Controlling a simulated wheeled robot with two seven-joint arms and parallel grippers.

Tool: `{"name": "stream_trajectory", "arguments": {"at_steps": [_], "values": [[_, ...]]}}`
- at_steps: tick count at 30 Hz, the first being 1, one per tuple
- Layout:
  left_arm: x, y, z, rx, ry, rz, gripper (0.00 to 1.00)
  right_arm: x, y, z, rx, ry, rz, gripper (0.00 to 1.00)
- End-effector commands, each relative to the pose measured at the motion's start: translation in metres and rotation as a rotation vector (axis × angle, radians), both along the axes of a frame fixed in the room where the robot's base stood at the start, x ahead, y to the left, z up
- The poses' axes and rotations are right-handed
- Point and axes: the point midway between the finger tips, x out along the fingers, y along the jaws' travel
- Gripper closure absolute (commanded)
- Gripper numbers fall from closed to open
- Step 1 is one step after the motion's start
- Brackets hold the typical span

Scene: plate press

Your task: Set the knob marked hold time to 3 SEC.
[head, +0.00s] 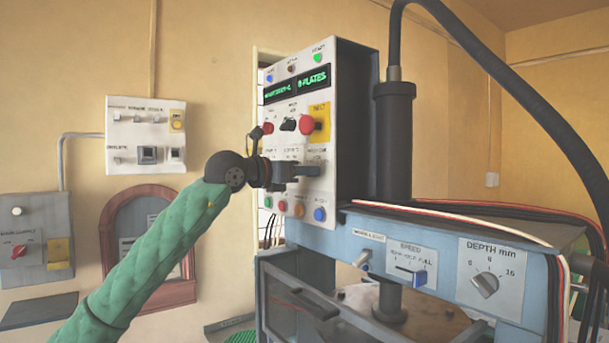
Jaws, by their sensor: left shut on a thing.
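The white control panel (292,222) stands on the blue press, its face turned to the left. My left gripper (306,171), with a green-sleeved arm, reaches to the middle row of the panel. Its fingers are shut on a small control there, which they mostly hide. The labels above that row are too small and blurred to read, so I cannot make out a hold time mark or the knob's setting. My right gripper is not in view.
Close around my gripper are a red emergency button (306,124), a black knob (288,125) and a lower row with a blue button (319,214). A depth knob (485,285) and speed slider (411,275) are on the press front. A thick black hose (517,87) arcs at right.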

Motion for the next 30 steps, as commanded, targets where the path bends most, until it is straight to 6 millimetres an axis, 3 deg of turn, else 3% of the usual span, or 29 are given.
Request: {"name": "stream_trajectory", "arguments": {"at_steps": [13,14,15,25,30], "values": [[0.000,0.000,-0.002,0.005,-0.001,0.000,0.99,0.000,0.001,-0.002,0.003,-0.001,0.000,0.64],[0.000,0.000,-0.002,0.005,-0.001,0.000,0.73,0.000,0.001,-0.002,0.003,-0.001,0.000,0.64],[0.000,0.000,-0.002,0.005,-0.001,0.000,0.66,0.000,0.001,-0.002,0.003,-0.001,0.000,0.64],[-0.001,0.002,-0.001,0.003,-0.003,0.000,0.66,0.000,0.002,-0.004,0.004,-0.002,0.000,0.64],[-0.011,0.018,-0.004,0.003,-0.003,0.001,0.66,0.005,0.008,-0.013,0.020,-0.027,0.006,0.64]]}}
